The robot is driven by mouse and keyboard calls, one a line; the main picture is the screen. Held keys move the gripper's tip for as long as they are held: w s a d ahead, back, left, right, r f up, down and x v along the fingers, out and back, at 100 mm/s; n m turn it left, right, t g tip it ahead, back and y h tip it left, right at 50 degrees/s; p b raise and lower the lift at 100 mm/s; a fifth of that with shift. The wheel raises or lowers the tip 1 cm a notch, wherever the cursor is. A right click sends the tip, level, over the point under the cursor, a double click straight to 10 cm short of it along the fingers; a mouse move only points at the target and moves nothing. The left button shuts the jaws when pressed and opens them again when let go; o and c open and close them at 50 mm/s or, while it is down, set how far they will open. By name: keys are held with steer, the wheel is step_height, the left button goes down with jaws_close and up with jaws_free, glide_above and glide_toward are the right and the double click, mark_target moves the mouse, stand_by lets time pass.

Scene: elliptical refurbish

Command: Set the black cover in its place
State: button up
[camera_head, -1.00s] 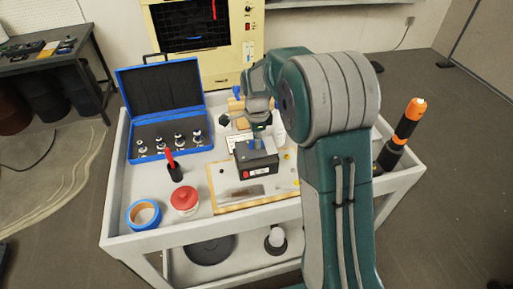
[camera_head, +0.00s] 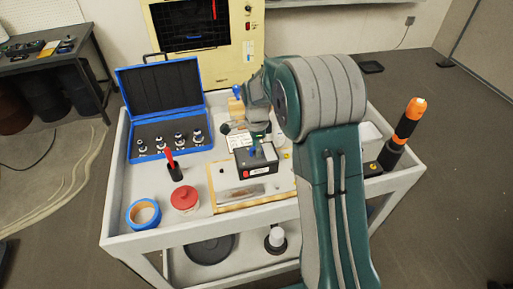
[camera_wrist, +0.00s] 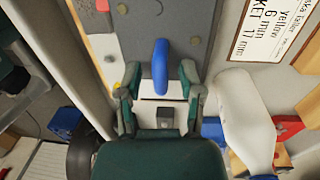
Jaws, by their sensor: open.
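A black box (camera_head: 256,161) with a red button and a white label on its front stands on the board on the cart. A blue upright peg (camera_head: 258,148) shows at its top. I cannot tell whether this box, or part of it, is the black cover. My gripper (camera_head: 259,133) is open, just behind the box and partly hidden by my arm. In the wrist view my two fingertips (camera_wrist: 161,76) are apart with the blue peg (camera_wrist: 160,68) between and just beyond them. A grey bolted surface (camera_wrist: 165,25) lies beyond the peg.
The wooden board (camera_head: 230,206) carries a metal plate. An open blue case (camera_head: 143,88) with several fittings stands left. A red-lidded jar (camera_head: 184,199), a blue tape roll (camera_head: 144,214) and a black-orange tool (camera_head: 403,134) stand on the cart.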

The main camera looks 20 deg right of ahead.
steer(key=shift+r, duration=0.1)
step_height(320, 180, up, 12)
steer(key=w, duration=0.1)
steer(key=s+r+n+t, duration=0.2)
steer(key=s+r+n, duration=0.3)
steer(key=s+r, duration=0.25)
steer(key=s+n+t, duration=0.4)
steer(key=s+n, duration=0.9)
steer(key=s, duration=0.8)
steer(key=shift+t, duration=0.3)
